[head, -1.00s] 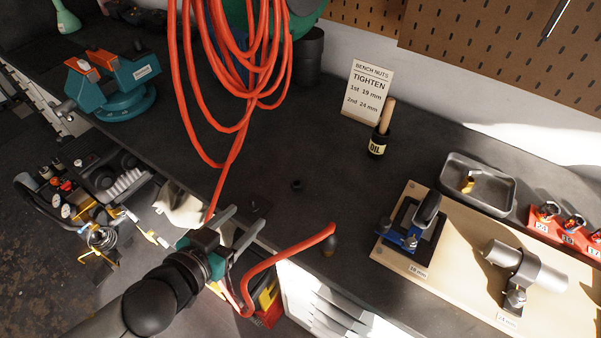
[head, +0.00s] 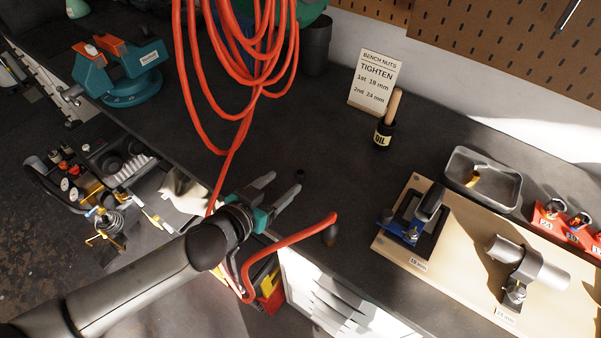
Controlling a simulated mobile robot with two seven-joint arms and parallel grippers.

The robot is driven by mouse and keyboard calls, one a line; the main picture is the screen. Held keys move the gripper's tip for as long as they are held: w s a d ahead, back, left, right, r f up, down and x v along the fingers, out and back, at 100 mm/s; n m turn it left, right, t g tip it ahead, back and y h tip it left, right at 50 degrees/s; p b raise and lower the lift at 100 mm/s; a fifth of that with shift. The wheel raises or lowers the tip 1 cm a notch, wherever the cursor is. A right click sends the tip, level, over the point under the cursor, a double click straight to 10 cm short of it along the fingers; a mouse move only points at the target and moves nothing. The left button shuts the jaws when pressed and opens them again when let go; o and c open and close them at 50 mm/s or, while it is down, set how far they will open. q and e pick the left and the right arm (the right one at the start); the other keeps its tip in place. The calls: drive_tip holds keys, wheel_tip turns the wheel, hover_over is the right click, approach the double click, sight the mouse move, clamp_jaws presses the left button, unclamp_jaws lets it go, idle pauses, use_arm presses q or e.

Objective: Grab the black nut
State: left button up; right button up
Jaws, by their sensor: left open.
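The small black nut (head: 300,172) lies on the dark bench top, in the middle of the head view. My left gripper (head: 285,182) comes in from the lower left, its two grey fingers apart and pointing towards the nut. The nut shows just beyond the fingertips, a little up and right, and nothing shows between the fingers. How high the fingers are above the bench I cannot tell. My right gripper is not in view.
The bench around the nut is clear.

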sight(298, 175)
use_arm(q)
drive_tip(key=shift+s+d+x, duration=0.1)
drive_tip(key=shift+d+x, duration=0.05)
drive_tip(key=shift+x, duration=1.2)
drive_tip(key=shift+s+d+x, duration=0.15)
drive_tip(key=shift+x, duration=1.25)
drive_tip(key=shift+f, duration=0.1)
drive_tip(key=shift+c, duration=0.3)
clamp_jaws()
